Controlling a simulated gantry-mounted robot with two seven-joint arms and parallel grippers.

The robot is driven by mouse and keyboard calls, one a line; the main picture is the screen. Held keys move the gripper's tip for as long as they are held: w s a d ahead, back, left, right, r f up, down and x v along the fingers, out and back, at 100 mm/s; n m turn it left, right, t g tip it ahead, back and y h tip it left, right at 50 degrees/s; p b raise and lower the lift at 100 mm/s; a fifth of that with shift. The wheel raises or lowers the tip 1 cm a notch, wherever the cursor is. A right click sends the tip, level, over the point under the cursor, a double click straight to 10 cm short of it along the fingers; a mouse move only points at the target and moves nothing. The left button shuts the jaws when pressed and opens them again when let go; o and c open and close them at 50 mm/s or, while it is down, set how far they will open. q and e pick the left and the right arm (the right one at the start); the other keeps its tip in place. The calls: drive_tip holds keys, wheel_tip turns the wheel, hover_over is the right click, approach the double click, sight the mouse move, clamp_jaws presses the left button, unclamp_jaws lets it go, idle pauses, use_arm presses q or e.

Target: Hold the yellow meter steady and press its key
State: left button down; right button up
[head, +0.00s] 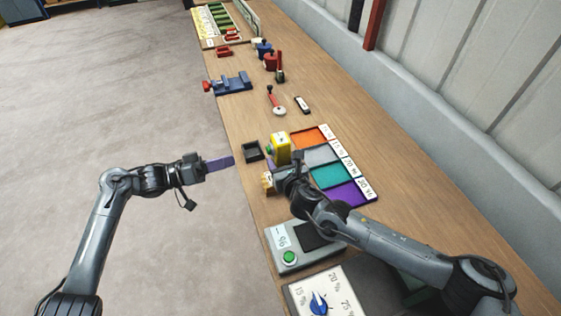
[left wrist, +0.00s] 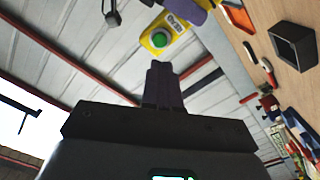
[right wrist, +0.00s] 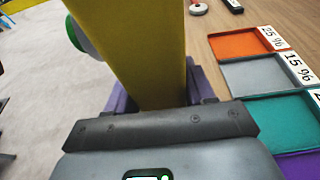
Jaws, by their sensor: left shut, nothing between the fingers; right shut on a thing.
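The yellow meter (head: 281,146) is above the bench near its left edge, beside the colored trays. Its green key (head: 270,150) faces left, toward my left gripper. My right gripper (head: 277,166) is shut on the meter; in the right wrist view the yellow body (right wrist: 145,50) sits between the purple fingers and the green key (right wrist: 77,36) shows at its left. My left gripper (head: 222,162) is shut and empty, off the bench's left edge and apart from the meter. In the left wrist view the green key (left wrist: 159,39) shows beyond the closed fingertips (left wrist: 160,66).
A dark open box (head: 252,151) stands left of the meter. Orange (head: 308,137), grey, teal and purple trays lie to the right. A grey box with a green button (head: 290,257) and a dial panel (head: 318,303) are nearer. A blue vise (head: 232,84) is farther off.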

sight(268, 150)
idle(0.4)
use_arm(q)
drive_tip(key=shift+s+a+f+n+t+y, duration=0.2)
drive_tip(key=shift+n+t+y, duration=1)
drive_tip(key=shift+t, duration=0.95)
drive_tip(key=shift+s+a+r+n+t+y, duration=0.2)
drive_tip(key=shift+n+t+y, duration=1)
drive_tip(key=shift+t, duration=0.9)
drive_tip(key=shift+s+f+n+t+y, duration=0.1)
drive_tip(key=shift+s+n+t+y, duration=0.2)
drive_tip(key=shift+n+t+y, duration=1.35)
drive_tip(key=shift+m+t+h, duration=0.45)
drive_tip(key=shift+m+t, duration=0.05)
drive_tip(key=shift+m, duration=0.05)
drive_tip(key=w+d, duration=0.3)
drive_tip(key=d, duration=0.5)
drive_tip(key=shift+d, duration=0.2)
drive_tip(key=shift+w+d, duration=0.15)
drive_tip(key=shift+d, duration=0.2)
